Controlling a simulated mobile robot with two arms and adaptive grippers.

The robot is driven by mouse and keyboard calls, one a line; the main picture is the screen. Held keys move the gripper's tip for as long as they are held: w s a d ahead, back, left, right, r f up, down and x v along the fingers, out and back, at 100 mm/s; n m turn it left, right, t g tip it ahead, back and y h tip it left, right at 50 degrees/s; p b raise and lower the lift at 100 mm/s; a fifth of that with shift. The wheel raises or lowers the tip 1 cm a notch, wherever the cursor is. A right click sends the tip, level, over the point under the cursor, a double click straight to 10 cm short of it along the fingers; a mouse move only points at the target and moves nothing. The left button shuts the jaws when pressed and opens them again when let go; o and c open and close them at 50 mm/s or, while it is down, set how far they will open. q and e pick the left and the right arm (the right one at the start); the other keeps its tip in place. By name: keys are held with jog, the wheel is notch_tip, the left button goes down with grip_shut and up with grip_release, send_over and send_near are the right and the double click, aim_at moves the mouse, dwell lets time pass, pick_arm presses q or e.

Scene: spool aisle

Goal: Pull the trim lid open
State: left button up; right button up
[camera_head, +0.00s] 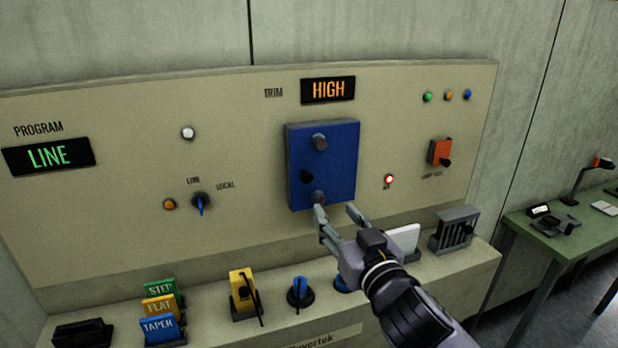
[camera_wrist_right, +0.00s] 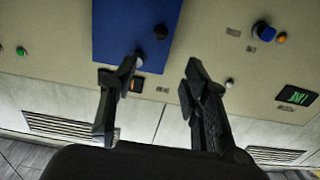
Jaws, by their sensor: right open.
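The trim lid (camera_head: 338,165) is a blue rectangular cover on the upright panel, below the TRIM label and a display (camera_head: 328,89) reading HIGH. It looks closed against the panel. In the right wrist view the lid (camera_wrist_right: 118,28) lies beyond the open fingers (camera_wrist_right: 162,66). My left gripper is not in view.
The ledge below holds STEP, FLAT and TAPER blocks (camera_head: 160,310), a yellow switch (camera_head: 243,291), a blue knob (camera_head: 299,292) and a slotted grey holder (camera_head: 455,228). An orange switch (camera_head: 440,152) and red lamp (camera_head: 389,179) are right of the lid. A green table (camera_head: 560,235) stands far right.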

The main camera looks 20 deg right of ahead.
aim_at(308, 178)
jog(key=w+p, duration=0.1)
jog(key=w, duration=0.4)
jog(key=w+p, duration=0.1)
jog(key=w, duration=0.4)
jog(key=w+p, duration=0.2)
jog(key=w, duration=0.4)
jog(key=shift+a+f, duration=0.1)
jog(key=shift+a, duration=0.2)
jog(key=shift+c, duration=0.3)
grip_shut()
